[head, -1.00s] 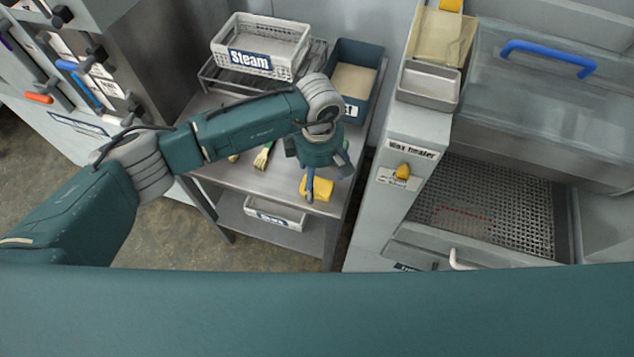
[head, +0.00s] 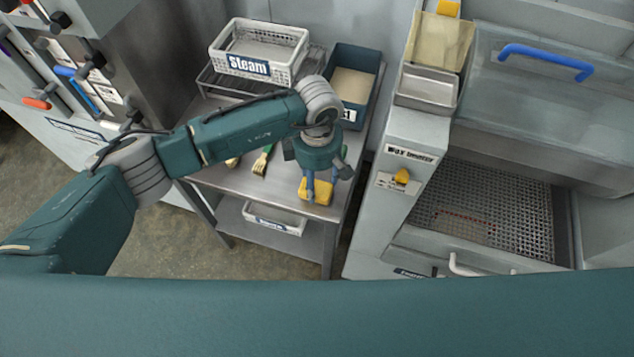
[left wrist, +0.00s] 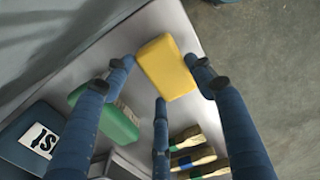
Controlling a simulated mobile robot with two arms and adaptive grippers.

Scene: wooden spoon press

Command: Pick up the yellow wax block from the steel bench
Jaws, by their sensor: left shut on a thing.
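The yellow wax block (head: 315,193) lies at the front right of the steel bench (head: 285,185). My left gripper (head: 321,183) comes down on it from above, with its blue fingers at the block's sides. In the left wrist view the block (left wrist: 165,68) sits between the fingertips of the gripper (left wrist: 158,72), which is shut on it. I cannot tell whether the block's underside still touches the bench. My right gripper is in neither view.
A green-handled brush (head: 262,160) lies left of the block; several brushes (left wrist: 195,155) show in the wrist view. A green item (left wrist: 118,122) is partly behind a finger. A Steam basket (head: 260,48) and dark blue bin (head: 352,75) stand behind; the wax heater (head: 410,155) stands right.

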